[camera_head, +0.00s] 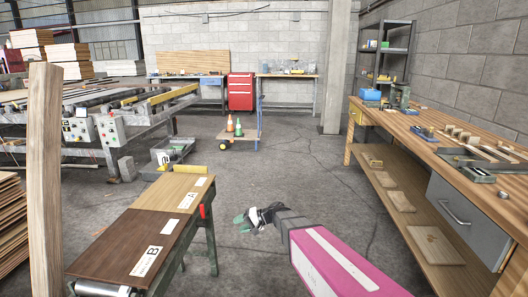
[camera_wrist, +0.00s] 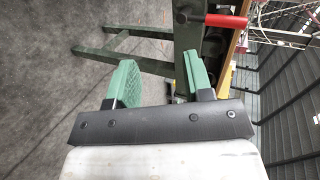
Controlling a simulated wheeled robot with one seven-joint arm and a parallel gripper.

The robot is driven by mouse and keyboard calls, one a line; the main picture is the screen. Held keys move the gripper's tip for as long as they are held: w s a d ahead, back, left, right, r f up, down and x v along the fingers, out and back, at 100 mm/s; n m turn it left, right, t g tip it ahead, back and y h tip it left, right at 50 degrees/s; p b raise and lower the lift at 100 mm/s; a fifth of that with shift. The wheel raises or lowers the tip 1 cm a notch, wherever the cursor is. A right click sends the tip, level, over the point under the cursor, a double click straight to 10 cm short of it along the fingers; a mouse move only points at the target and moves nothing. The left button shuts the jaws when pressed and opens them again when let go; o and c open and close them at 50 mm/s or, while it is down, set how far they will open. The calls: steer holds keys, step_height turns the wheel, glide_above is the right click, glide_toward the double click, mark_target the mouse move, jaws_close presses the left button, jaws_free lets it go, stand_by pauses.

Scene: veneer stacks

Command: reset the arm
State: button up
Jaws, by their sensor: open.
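My gripper (camera_head: 248,222) is at the end of my pink and grey arm, which reaches in from the bottom right in the head view. It hangs over open floor, to the right of the stand with the two veneer panels. In the wrist view my gripper (camera_wrist: 160,85) shows two green fingers set wide apart, with nothing held between them. Beyond them is the green leg frame (camera_wrist: 150,45) of a stand with a red handle (camera_wrist: 228,20).
The dark panel marked B (camera_head: 110,246) and the lighter panel marked A (camera_head: 172,196) lie on the stand at left. A wooden post (camera_head: 45,170) stands at far left. A long workbench (camera_head: 425,135) runs along the right. A cart with cones (camera_head: 240,138) stands behind. Mid-floor is clear.

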steer(key=s+d+f+h, duration=0.1)
steer(key=s+d+h, duration=0.3)
steer(key=d, duration=0.6)
steer(key=s+d+f+h, duration=0.1)
steer(key=s+d+h, duration=0.3)
steer(key=d, duration=0.7)
steer(key=s+d+h, duration=0.5)
steer(key=d, duration=0.5)
steer(key=shift+s+d+f, duration=0.2)
steer(key=shift+s+f, duration=0.15)
steer(key=shift+f, duration=0.05)
